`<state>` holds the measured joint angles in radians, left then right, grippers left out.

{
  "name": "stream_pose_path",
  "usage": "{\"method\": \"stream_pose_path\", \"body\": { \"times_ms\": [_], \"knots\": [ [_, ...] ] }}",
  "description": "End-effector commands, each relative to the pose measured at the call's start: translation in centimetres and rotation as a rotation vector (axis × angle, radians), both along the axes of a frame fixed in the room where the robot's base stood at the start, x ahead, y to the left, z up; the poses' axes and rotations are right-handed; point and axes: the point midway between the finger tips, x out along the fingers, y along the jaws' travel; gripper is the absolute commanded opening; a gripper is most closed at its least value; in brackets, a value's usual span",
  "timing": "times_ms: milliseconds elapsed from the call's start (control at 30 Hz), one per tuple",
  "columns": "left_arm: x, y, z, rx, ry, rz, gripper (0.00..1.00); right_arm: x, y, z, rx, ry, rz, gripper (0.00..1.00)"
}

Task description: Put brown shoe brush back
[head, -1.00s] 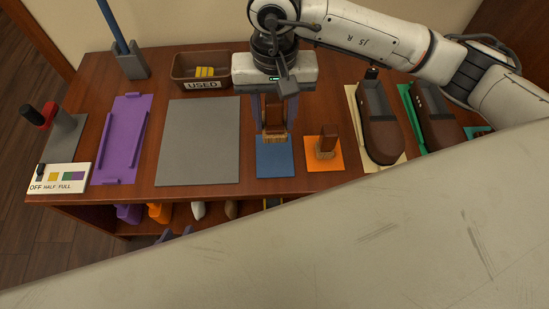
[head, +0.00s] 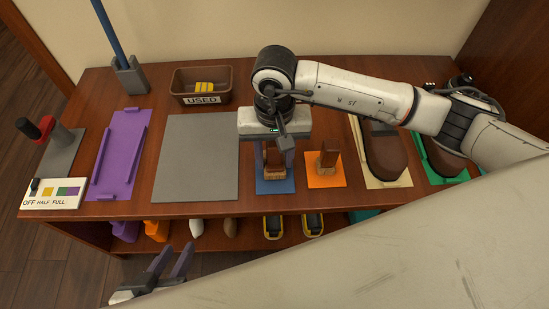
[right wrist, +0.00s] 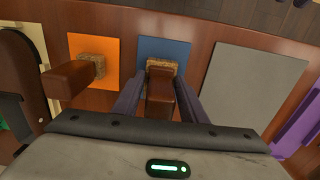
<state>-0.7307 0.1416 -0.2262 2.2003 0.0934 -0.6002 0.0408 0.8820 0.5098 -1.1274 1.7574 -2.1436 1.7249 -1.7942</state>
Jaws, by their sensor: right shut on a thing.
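A brown shoe brush (head: 274,172) with tan bristles is upright over the blue mat (head: 276,187). My right gripper (head: 277,162) points down with its fingers on either side of the brush handle, shut on it. In the right wrist view the brush (right wrist: 161,90) is between the two fingers, its bristles over the blue mat (right wrist: 180,52). I cannot tell whether the bristles touch the mat. A second brown-handled brush (head: 328,160) stands on the orange mat (head: 325,180) just to the right. My left gripper (head: 170,265) is open and empty, low in front of the shelf.
A grey mat (head: 197,155) and purple tray (head: 118,155) lie left. The bin marked USED (head: 201,98) holds yellow pieces at the back. Brown shoes (head: 388,155) stand right. Several items sit on the lower shelf. A large pale surface (head: 400,255) covers the lower right.

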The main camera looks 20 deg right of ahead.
Motion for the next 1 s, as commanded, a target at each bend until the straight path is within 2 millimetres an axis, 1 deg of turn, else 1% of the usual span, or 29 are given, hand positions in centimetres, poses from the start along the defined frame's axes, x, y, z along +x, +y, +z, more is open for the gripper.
{"method": "stream_pose_path", "body": {
  "times_ms": [33,267,400,433,500,533,800,900,967,1000],
  "knots": [
    [0.3,-0.1,-0.1,0.001,-0.002,-0.003,0.31,0.0,0.0,-0.5,0.001,0.0,0.001,0.1],
    [0.1,-0.1,-0.2,0.001,0.005,-0.004,0.31,0.0,0.0,-0.4,0.001,-0.001,0.001,0.1],
    [0.0,-0.2,-0.9,0.004,0.021,-0.011,0.31,0.0,0.0,-0.9,0.0,-0.002,0.001,0.1],
    [0.1,-0.2,-0.8,0.003,0.022,-0.013,0.31,0.0,0.0,-0.8,0.001,-0.001,0.0,0.42],
    [0.3,-0.3,-0.6,0.003,0.018,-0.013,0.31,0.0,0.0,-0.8,0.001,-0.001,0.0,0.54],
    [0.4,-0.3,-0.6,0.003,0.016,-0.013,0.31,0.0,0.0,-0.8,0.001,-0.001,0.0,0.57],
    [0.4,-0.3,-0.5,0.002,0.014,-0.013,0.31,0.0,0.0,-0.8,0.0,0.0,0.0,0.57],
    [0.5,-0.2,0.1,0.002,0.006,-0.01,0.31,-0.1,0.1,-0.6,0.002,0.003,0.001,0.57],
    [-0.1,0.1,0.4,0.002,0.001,0.001,0.31,-0.1,0.1,-0.5,0.001,0.003,0.0,0.57],
    [-0.4,0.2,0.1,0.001,0.002,0.005,0.31,0.1,0.0,0.2,0.001,-0.004,0.001,0.57]
  ]
}}
